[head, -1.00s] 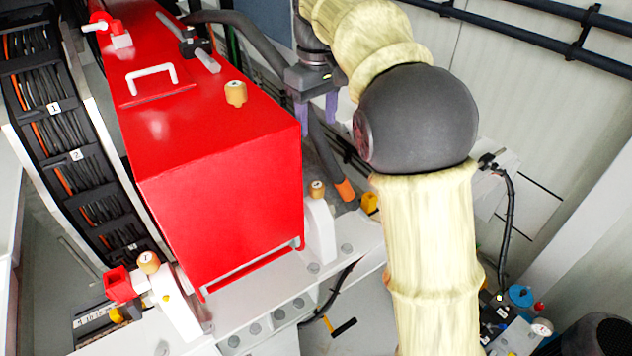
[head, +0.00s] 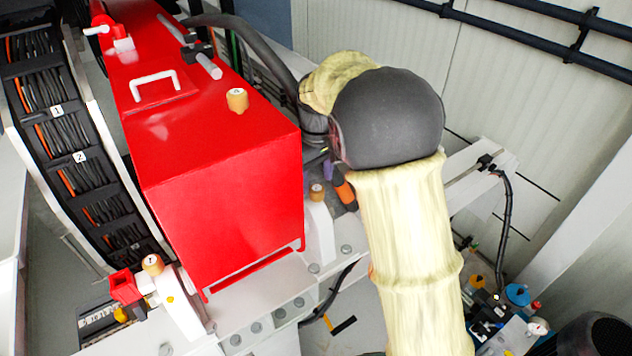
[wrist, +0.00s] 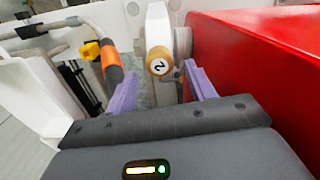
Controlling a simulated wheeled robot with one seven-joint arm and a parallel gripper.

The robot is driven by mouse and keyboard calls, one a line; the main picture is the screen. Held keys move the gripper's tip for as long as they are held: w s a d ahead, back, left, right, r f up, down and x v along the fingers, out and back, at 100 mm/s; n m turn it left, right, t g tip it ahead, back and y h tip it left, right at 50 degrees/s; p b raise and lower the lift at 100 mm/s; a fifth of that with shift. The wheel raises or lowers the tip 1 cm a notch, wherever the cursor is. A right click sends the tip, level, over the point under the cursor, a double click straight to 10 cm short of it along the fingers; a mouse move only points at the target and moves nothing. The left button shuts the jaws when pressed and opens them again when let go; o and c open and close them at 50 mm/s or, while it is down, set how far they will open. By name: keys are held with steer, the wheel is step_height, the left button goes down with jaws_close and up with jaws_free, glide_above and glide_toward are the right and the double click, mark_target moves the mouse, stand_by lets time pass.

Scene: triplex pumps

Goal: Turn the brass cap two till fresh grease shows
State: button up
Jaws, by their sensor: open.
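Brass cap two (wrist: 159,61), a round cap with a black 2 on its white face, sits on a white bracket in the wrist view. In the head view a small brass cap (head: 317,192) on the white bracket beside the red housing appears to be the same one. My gripper (wrist: 160,72) is open, its purple fingers on either side of the cap in the picture. Whether they touch it I cannot tell. In the head view my gripper (head: 328,168) is mostly hidden behind my arm. No grease can be made out.
The red housing (wrist: 255,60) stands close on the right of my gripper. A hose with an orange end (wrist: 112,66) is close on the left. Other brass caps sit on the housing top (head: 237,100) and the front-left bracket (head: 152,264).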

mark_target(316, 187)
steer(key=shift+f, duration=1.6)
steer(key=c, duration=1)
steer(key=shift+m+p, duration=0.3)
steer(key=shift+r+m+p, duration=0.1)
steer(key=shift+m+p, duration=0.2)
steer(key=shift+m, duration=2.6)
steer(key=o, duration=1)
